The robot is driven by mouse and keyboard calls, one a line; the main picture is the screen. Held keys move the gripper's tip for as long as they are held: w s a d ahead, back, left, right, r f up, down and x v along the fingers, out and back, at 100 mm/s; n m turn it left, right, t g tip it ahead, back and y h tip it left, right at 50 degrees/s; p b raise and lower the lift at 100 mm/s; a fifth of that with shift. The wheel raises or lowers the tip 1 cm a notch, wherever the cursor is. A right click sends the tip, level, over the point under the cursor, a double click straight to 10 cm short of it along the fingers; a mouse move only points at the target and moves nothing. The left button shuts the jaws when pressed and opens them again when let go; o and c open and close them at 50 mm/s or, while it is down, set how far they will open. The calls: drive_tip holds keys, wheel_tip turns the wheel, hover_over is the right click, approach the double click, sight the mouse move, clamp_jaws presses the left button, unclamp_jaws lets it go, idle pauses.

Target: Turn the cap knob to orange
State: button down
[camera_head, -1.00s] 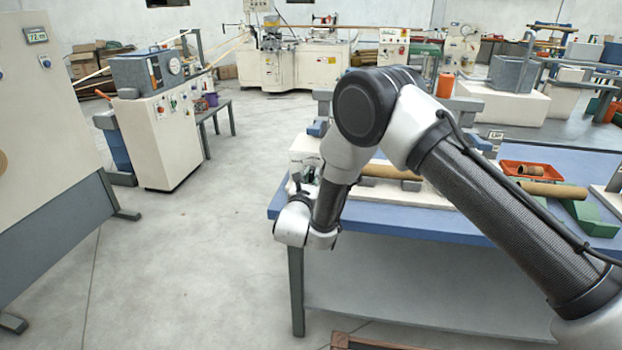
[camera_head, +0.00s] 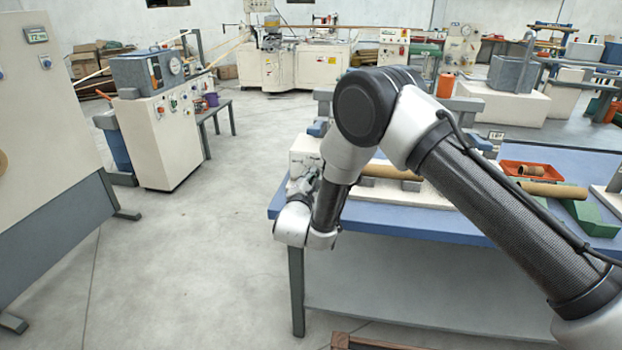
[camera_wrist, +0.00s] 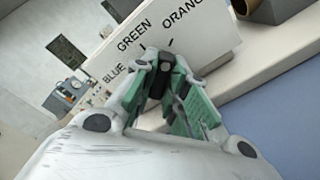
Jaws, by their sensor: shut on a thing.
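The white box (camera_wrist: 205,40) carries the printed words BLUE, GREEN and ORANGE on its front, with short black tick marks beneath the words. It also shows in the head view (camera_head: 305,148), at the near left corner of the blue table. My gripper (camera_wrist: 165,62) has its green-padded fingers at this face, just below GREEN and between BLUE and ORANGE. It is shut on the cap knob, which the fingers hide almost wholly, so I cannot tell which word the knob points at. In the head view my gripper (camera_head: 301,184) is small and partly hidden by my wrist.
The blue table (camera_head: 420,228) extends right from the box. A cardboard tube (camera_head: 393,172) lies on a white base beside the box. An orange tray (camera_head: 540,171) and green blocks (camera_head: 590,217) lie farther right. The floor (camera_head: 200,260) left of the table is clear.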

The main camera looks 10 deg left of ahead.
drive_tip(key=shift+f+m, duration=0.1)
drive_tip(key=shift+m, duration=0.5)
drive_tip(key=c, duration=1.4)
unclamp_jaws()
drive_tip(key=shift+c, duration=0.2)
drive_tip(key=s, duration=1.2)
